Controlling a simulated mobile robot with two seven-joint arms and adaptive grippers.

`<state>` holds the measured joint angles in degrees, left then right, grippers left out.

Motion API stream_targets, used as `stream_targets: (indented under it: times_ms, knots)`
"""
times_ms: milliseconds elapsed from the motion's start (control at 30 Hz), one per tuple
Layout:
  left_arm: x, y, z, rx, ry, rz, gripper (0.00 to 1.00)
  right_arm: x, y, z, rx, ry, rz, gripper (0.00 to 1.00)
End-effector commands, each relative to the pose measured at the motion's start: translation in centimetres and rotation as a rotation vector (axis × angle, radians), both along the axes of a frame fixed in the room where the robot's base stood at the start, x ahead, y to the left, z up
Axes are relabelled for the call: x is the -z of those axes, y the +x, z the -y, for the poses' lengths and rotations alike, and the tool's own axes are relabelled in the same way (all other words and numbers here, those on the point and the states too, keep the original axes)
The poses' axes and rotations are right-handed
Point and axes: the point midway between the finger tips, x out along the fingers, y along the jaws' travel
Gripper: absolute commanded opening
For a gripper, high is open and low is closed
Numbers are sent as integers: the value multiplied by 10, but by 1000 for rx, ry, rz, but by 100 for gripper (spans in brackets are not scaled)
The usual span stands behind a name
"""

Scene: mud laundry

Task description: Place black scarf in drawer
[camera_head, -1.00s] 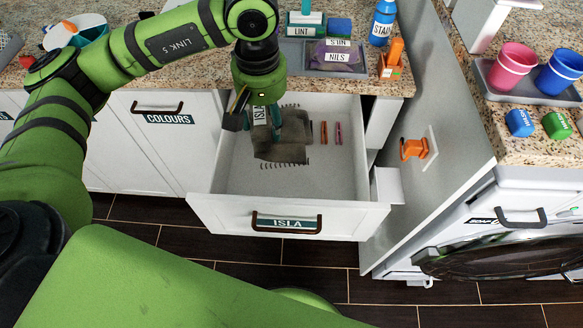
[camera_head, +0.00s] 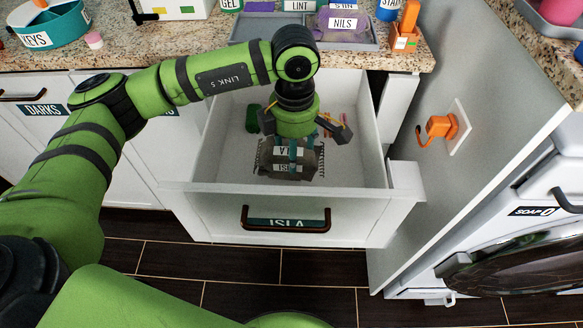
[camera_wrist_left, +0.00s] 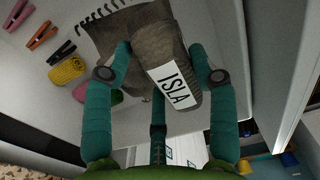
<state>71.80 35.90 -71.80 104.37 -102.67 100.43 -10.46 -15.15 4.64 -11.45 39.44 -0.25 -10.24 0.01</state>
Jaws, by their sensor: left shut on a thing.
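The black scarf (camera_head: 306,168) looks dark grey-brown, with a fringe and a white ISLA label. It is inside the open white drawer (camera_head: 205,212), whose front reads ISLA. My left gripper (camera_head: 294,150) points down into the drawer and is shut on the scarf. In the left wrist view the folded scarf (camera_wrist_left: 160,28) sits between the teal fingers, and part of its fringe shows at the upper left. Whether the scarf rests on the drawer floor is hard to tell. My right gripper is not in view.
Small pegs (camera_head: 325,121) and a green item (camera_head: 252,118) lie at the drawer's back. The counter above holds a grey tray (camera_head: 355,47) with a NILS bundle. A grey side panel (camera_head: 400,190) with an orange plug (camera_head: 440,126) stands right of the drawer.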

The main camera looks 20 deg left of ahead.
Motion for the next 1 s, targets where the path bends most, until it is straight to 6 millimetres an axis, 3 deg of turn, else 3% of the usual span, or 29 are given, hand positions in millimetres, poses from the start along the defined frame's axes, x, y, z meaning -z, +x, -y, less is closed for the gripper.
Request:
stream_targets:
  times_ms: [167,400,800,1000]
  knots:
    - [29,-1,1,-28,2,-5,21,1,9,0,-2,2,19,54]
    - [67,0,1,-28,0,-1,21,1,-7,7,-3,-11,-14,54]
    - [109,0,0,-27,1,0,21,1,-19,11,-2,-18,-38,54]
    - [110,0,1,-26,0,1,21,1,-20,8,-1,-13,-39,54]
